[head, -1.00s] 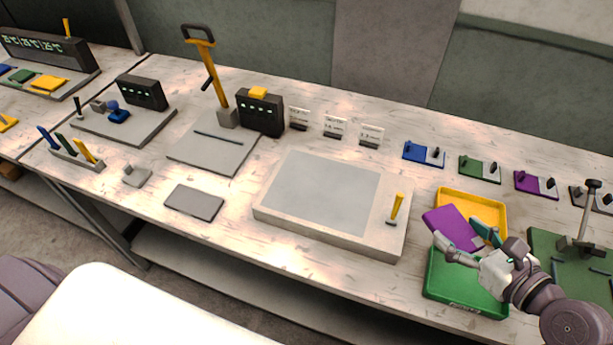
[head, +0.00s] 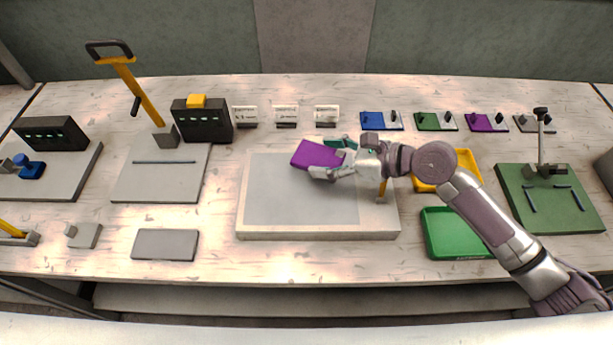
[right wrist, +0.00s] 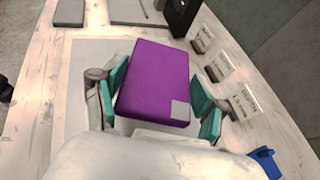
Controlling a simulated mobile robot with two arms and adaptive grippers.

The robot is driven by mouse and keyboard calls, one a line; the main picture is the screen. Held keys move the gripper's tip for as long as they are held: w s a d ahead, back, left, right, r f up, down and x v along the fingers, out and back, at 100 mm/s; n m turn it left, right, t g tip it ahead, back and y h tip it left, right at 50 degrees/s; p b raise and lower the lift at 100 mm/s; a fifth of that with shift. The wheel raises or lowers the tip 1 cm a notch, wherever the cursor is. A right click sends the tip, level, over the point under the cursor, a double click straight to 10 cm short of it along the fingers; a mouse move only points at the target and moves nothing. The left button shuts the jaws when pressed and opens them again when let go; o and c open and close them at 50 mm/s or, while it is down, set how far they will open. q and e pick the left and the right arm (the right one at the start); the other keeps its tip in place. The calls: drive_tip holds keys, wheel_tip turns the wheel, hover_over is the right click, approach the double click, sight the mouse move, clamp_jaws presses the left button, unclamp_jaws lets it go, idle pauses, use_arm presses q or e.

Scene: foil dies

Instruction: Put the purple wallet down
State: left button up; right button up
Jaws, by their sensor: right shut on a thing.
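The purple wallet (head: 314,155) is a flat block in my right gripper (head: 335,158), over the back of the large pale board with a grey panel (head: 290,210). In the right wrist view the wallet (right wrist: 155,80) lies between the teal finger pads of the gripper (right wrist: 160,95), with a grey square at its near corner. The right gripper is shut on it. The grey panel shows below the wallet; I cannot tell how high the wallet is above it. My left gripper is not in view.
A yellow tray (head: 470,160) and an empty green tray (head: 452,250) are right of the board. Small label stands (head: 286,116) and coloured dies (head: 381,121) line the back. A yellow-handled press (head: 150,105) stands left. A yellow peg (head: 382,188) rises from the board's right side.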

sight(308, 188)
drive_tip(key=a, duration=0.1)
drive_tip(key=s+a+f, duration=0.1)
drive_tip(key=a+f, duration=0.1)
drive_tip(key=shift+s+a+f+p, duration=0.1)
drive_tip(key=shift+s+a+p, duration=0.2)
drive_tip(key=shift+a, duration=0.05)
drive_tip(key=shift+f, duration=2.1)
drive_tip(key=shift+f, duration=0.15)
drive_tip(key=o, duration=1.3)
drive_tip(key=shift+c, duration=0.2)
